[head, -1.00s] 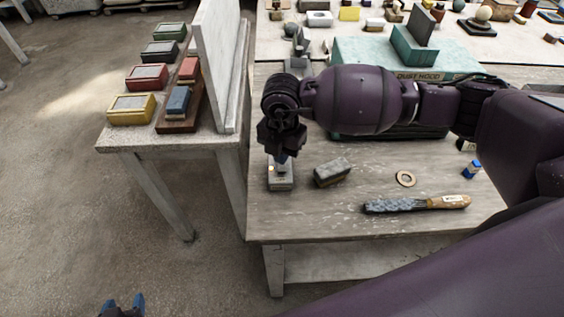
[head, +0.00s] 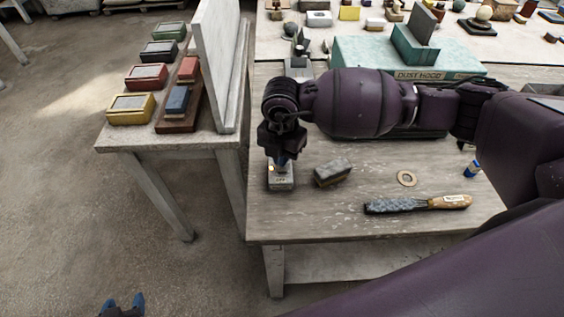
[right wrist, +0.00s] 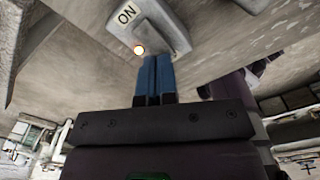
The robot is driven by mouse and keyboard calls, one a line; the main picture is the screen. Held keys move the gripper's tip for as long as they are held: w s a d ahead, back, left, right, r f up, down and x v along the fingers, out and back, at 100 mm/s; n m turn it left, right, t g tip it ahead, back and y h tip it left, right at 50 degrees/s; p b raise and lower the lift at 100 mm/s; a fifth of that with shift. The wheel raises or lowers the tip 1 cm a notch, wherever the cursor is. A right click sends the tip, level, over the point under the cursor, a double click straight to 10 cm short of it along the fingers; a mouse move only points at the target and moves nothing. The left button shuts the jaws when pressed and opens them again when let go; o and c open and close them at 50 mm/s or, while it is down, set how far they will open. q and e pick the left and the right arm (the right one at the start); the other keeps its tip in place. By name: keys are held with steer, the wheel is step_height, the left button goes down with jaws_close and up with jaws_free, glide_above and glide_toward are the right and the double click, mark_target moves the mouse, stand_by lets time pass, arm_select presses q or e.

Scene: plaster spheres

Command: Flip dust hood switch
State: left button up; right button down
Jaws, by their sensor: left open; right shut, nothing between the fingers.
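The switch box (head: 281,183) is a small pale grey block on the wooden bench's near left part. The teal dust hood (head: 360,55), labelled DUST HOOD, stands behind my right arm. My left gripper (head: 122,305) is open and empty at the bottom left.
A side table (head: 120,141) with coloured boxes stands at left, with an upright white panel (head: 214,60).

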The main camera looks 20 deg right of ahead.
arm_select(q)
steer(key=shift+s+f, duration=0.35)
steer(key=shift+f, duration=0.1)
arm_select(e)
steer(key=shift+f, duration=0.5)
arm_select(q)
steer(key=shift+w+f+b, duration=0.1)
steer(key=shift+w+b, duration=0.15)
steer(key=shift+b, duration=0.15)
arm_select(e)
steer(key=shift+f, duration=0.45)
arm_select(q)
steer(key=shift+s+f, duration=0.15)
steer(key=shift+f, duration=0.05)
arm_select(e)
steer(key=shift+f, duration=0.25)
arm_select(q)
steer(key=shift+s+r, duration=0.1)
arm_select(e)
steer(key=shift+r, duration=0.1)
steer(key=shift+r, duration=0.3)
steer(key=shift+r+p, duration=1.8)
steer(key=shift+r, duration=0.35)
steer(key=shift+r+p, duration=0.65)
steer(key=shift+r, duration=0.35)
arm_select(q)
step_height(320, 180, up, 6)
steer(key=w, duration=0.1)
steer(key=shift+s, duration=0.15)
